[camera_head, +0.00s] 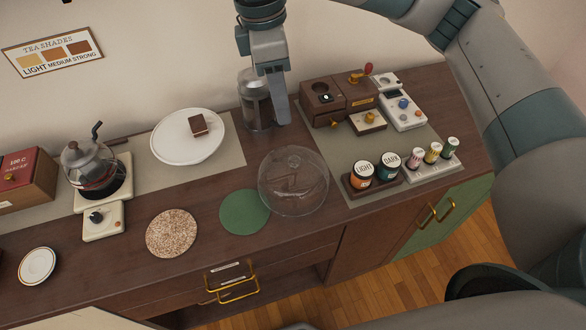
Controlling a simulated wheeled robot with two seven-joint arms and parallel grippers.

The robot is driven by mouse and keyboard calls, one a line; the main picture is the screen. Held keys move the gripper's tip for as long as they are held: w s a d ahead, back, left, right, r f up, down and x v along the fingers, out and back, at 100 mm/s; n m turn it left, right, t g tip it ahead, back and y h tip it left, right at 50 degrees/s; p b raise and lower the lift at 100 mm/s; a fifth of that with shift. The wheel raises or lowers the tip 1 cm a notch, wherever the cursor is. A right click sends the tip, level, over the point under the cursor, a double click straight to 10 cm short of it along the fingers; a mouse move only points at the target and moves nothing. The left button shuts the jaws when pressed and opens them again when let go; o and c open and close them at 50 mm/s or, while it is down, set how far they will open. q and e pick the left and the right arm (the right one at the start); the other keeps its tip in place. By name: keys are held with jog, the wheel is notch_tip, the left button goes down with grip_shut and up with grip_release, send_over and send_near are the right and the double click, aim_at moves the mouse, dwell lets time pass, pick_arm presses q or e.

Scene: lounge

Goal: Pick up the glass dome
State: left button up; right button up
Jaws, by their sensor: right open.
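The glass dome (293,181) is clear and rounded. It stands on the wooden sideboard near the front edge, just right of the green round mat (244,212). My right gripper (280,112) points down behind the dome, beside a clear glass jar (256,100), and is apart from the dome. It is open, and I see nothing held in it. One of its fingers is mostly hidden. My left gripper is not in view.
A white plate (173,143) with a small brown block lies left of the jar. A glass kettle (88,163) sits on a burner at the left. Light and dark jars (363,172) stand right of the dome. A cork mat (172,233) lies at the front left.

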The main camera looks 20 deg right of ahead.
jog(key=p, duration=0.3)
send_over(294, 159)
jog(key=a, duration=0.1)
notch_tip(294, 159, down, 12)
jog(key=shift+w+f, duration=0.1)
dwell(0.3)
jog(key=shift+d+f, duration=0.1)
jog(key=shift+f, duration=0.4)
jog(key=f+p, duration=0.1)
jog(key=f, duration=0.2)
jog(key=shift+d+p, duration=0.2)
jog(key=shift+p, duration=0.2)
jog(key=shift+f, duration=0.6)
